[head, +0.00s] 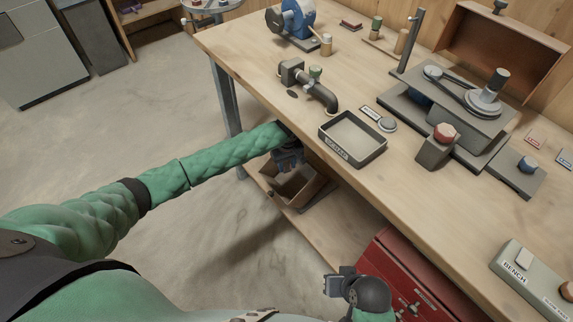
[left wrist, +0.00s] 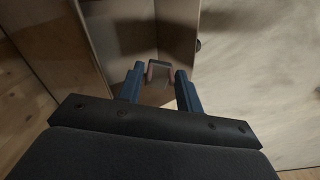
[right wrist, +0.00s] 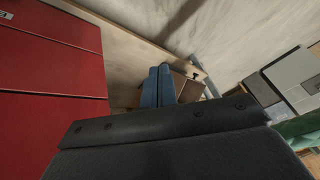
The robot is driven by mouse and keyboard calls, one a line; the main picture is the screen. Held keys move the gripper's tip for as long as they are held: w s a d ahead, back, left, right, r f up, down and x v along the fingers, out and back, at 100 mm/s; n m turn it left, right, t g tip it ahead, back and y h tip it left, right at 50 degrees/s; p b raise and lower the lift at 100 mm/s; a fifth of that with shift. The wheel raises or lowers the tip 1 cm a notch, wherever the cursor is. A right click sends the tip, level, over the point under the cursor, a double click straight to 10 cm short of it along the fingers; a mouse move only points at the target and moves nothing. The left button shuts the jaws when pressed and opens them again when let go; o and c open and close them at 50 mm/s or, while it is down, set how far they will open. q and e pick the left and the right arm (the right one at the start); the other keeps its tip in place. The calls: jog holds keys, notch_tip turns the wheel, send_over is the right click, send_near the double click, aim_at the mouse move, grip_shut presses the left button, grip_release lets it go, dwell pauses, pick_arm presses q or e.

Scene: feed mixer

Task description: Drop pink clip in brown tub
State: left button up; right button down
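The brown tub (head: 309,191) is an open box on the lower shelf under the bench. My left gripper (head: 290,160) reaches under the bench edge, over the tub, and hides part of it. In the left wrist view a dull pinkish U-shaped clip (left wrist: 160,66) sits between the fingertips of my left gripper (left wrist: 160,80), spanning the gap and seeming to touch both. The tub's walls (left wrist: 178,25) show beyond it. My right gripper (head: 333,284) is near the red drawers, its fingers together and empty in the right wrist view (right wrist: 158,88).
The bench top (head: 270,95) overhangs the lower shelf (head: 335,222). A black-rimmed tray (head: 352,138) stands near the bench edge above the tub. Red drawers (head: 400,275) are to the right of the shelf. The floor at left is open.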

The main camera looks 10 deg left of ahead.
pick_arm(q)
jog(key=o, duration=0.3)
jog(key=shift+r, duration=0.1)
notch_tip(320, 180, up, 6)
jog(key=shift+r, duration=0.8)
pick_arm(e)
jog(key=shift+f, duration=0.55)
jog(key=shift+w, duration=0.1)
